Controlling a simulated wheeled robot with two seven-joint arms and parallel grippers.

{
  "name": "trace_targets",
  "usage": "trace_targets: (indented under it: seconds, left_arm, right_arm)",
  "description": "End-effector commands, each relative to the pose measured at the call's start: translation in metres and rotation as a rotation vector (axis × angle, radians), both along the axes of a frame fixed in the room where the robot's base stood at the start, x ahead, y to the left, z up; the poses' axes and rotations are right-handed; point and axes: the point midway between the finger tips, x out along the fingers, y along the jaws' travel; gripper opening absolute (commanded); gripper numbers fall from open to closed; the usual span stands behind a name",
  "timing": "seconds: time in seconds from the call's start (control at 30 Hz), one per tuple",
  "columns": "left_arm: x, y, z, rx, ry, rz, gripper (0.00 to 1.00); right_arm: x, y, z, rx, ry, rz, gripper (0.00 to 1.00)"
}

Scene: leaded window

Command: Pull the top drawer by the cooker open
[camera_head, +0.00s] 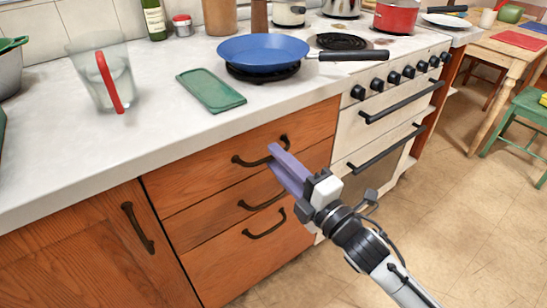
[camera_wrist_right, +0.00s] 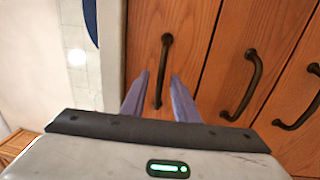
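The top drawer (camera_head: 200,178) is the upper wooden front left of the white cooker (camera_head: 385,125). It looks shut, flush with the fronts below. Its dark bow handle (camera_head: 243,161) runs level across it. My right gripper (camera_head: 275,156) is at the right part of this handle and hides some of it. In the right wrist view the handle (camera_wrist_right: 166,52) runs between my two open purple fingers (camera_wrist_right: 160,76), with a gap on each side. The drawer front (camera_wrist_right: 145,30) fills the area behind. My left gripper is not in view.
Two lower drawers with dark handles (camera_head: 265,222) lie below, and a cupboard door (camera_head: 85,250) is at left. The worktop (camera_head: 150,140) above holds a jug (camera_head: 105,85) and a green case (camera_head: 211,90). A blue pan (camera_head: 262,52) sits on the hob. The floor in front is clear.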

Motion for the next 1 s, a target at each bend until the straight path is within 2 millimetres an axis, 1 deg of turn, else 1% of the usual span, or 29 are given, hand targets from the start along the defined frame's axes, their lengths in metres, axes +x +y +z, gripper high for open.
trace_targets:
  seconds: [0.03, 0.1, 0.2, 0.5, 0.67, 1.0]
  left_arm:
    - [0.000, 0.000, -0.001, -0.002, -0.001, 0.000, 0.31]
    - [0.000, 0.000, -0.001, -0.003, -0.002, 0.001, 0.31]
    - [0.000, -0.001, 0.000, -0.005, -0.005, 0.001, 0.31]
    - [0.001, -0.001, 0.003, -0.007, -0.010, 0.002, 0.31]
    - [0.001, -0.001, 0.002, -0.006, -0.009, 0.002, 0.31]
    - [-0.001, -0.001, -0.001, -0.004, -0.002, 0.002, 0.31]
  right_arm:
    - [0.006, 0.004, 0.000, 0.001, 0.000, 0.000, 0.27]
    - [0.012, 0.008, 0.001, 0.002, 0.000, -0.001, 0.27]
    - [0.016, 0.012, 0.001, 0.001, 0.001, -0.001, 0.27]
    - [0.018, 0.013, 0.002, 0.001, 0.002, -0.001, 0.27]
    - [0.018, 0.013, 0.001, 0.001, 0.002, -0.001, 0.00]
    - [0.018, 0.013, 0.001, 0.002, 0.003, -0.001, 0.00]
